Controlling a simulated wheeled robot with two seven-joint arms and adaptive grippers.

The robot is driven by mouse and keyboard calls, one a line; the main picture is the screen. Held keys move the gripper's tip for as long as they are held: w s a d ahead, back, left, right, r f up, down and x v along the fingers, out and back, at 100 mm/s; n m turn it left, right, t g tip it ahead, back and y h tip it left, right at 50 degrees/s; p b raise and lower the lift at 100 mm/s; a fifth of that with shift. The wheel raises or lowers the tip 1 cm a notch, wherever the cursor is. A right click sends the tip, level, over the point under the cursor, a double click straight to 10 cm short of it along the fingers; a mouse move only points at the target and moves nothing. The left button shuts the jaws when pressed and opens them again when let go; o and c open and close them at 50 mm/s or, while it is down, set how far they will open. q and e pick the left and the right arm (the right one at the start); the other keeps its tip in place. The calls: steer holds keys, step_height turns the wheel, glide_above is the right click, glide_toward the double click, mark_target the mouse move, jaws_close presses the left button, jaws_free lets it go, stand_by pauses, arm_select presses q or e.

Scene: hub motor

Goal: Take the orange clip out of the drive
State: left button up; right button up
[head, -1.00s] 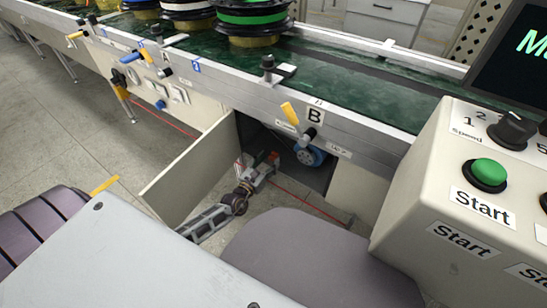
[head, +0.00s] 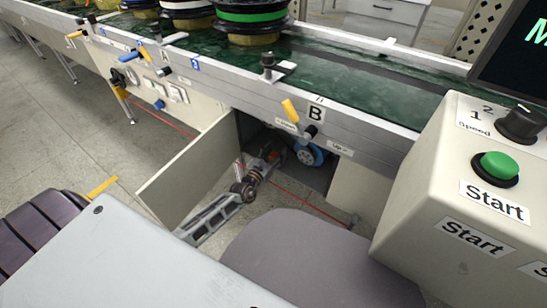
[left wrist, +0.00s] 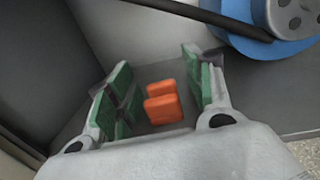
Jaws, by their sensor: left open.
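The orange clip (left wrist: 164,109) shows in the left wrist view as two orange blocks low in the dark drive compartment. In the head view a small orange patch (head: 273,156) shows at the gripper's tip. My left gripper (left wrist: 165,88) is open, with green-padded fingers on either side of the clip and a gap to each. In the head view my left gripper (head: 270,158) reaches into the open compartment under the conveyor. The blue wheel of the drive (head: 309,153) is just right of it and also shows in the left wrist view (left wrist: 264,38). My right gripper is out of view.
The open door panel (head: 187,172) stands left of my arm. The conveyor's metal rail (head: 350,126) runs above the opening. A control box with a green Start button (head: 497,166) is at the right.

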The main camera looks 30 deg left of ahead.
arm_select(q)
steer(key=c, duration=0.9)
steer(key=shift+o, duration=0.2)
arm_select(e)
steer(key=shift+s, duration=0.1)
